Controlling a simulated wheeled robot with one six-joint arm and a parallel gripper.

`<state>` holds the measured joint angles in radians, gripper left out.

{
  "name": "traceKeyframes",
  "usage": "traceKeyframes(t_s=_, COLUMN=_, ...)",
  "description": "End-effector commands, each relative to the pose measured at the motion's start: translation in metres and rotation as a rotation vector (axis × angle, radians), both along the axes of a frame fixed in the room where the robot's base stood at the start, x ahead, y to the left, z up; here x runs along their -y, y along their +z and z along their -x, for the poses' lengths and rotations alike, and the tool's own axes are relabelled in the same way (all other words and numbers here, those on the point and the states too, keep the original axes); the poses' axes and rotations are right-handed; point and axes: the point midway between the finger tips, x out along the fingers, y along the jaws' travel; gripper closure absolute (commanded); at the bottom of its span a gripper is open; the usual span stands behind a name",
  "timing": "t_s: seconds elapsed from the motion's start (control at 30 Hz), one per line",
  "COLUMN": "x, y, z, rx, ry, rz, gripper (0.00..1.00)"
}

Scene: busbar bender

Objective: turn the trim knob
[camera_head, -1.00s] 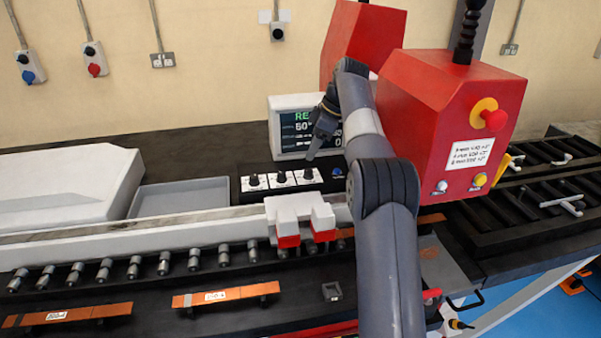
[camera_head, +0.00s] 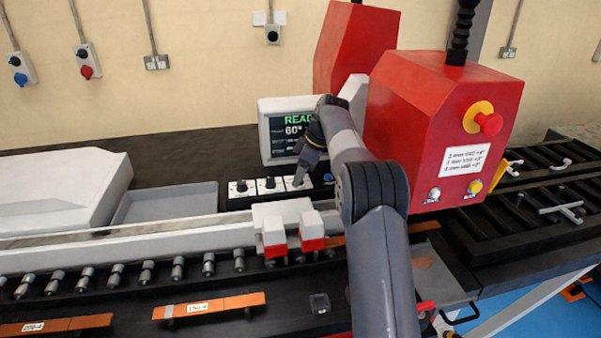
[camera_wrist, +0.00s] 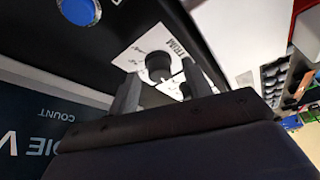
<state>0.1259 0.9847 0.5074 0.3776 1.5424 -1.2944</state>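The trim knob (camera_wrist: 158,66) is a black round knob on a white plate marked TRIM in the wrist view. In the head view it is the rightmost of the three knobs on the black control panel (camera_head: 232,204), largely hidden by my gripper (camera_head: 300,182). In the wrist view my gripper (camera_wrist: 162,90) is open, with one finger on each side of the knob and visible gaps between them. I cannot tell how far down the fingertips reach along the knob.
A blue button (camera_head: 328,178) is right of the knobs. The display (camera_head: 278,122) stands behind, reading 60°. The red bender housing (camera_head: 440,125) is close to the right of my arm. White and red blocks (camera_head: 283,212) on the rail are in front. A grey tray (camera_head: 165,203) lies left.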

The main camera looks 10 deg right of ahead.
Motion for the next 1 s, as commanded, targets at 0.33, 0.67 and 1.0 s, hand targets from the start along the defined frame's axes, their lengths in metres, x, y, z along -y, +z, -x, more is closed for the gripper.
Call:
traceKeyframes(t_s=0.33, x=0.0001, y=0.0001, z=0.0001, rx=0.0, ry=0.0, rz=0.0, gripper=0.82)
traceKeyframes(t_s=0.67, x=0.0001, y=0.0001, z=0.0001, rx=-0.001, ry=-0.007, rz=0.0, gripper=0.95)
traceKeyframes(t_s=1.0, x=-0.0012, y=-0.0004, z=0.0012, rx=-0.001, ry=-0.144, rz=-0.001, gripper=0.95)
